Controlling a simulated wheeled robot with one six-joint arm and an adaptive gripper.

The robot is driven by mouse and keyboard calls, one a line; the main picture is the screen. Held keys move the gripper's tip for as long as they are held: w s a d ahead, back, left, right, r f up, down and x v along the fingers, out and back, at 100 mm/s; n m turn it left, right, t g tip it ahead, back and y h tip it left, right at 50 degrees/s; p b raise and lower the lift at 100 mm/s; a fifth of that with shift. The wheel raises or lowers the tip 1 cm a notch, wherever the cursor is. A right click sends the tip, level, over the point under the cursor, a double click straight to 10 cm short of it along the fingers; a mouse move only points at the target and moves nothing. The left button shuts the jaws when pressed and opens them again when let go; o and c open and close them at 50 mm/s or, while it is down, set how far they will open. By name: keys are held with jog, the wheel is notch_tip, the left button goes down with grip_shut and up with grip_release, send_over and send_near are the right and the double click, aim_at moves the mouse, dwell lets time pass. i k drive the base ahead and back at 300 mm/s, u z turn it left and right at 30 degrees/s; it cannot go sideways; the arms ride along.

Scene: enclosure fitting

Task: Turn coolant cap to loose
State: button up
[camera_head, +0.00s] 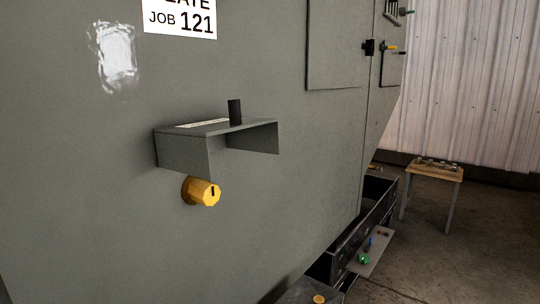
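A yellow faceted cap (203,193) sticks out from the large grey enclosure wall (100,200), just below a grey bracket. It has a dark mark on its outer face, near the top. I take it to be the coolant cap; no label for it or for a loose position is readable. My gripper is not in view, and nothing touches the cap.
The grey bracket (182,150) juts out above the cap, with a dark upright peg (235,112) on top. A "JOB 121" sign (180,18) is above. Right are an open dark drawer (345,240) and a small wooden table (436,171). Space below the cap is clear.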

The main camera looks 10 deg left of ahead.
aim_at(207, 194)
jog(key=z, duration=1.4)
jog(key=i, duration=0.8)
jog(key=u, duration=3.4)
jog(key=i, duration=0.5)
jog(key=z, duration=0.05)
jog(key=k, duration=0.5)
jog(key=z, duration=0.2)
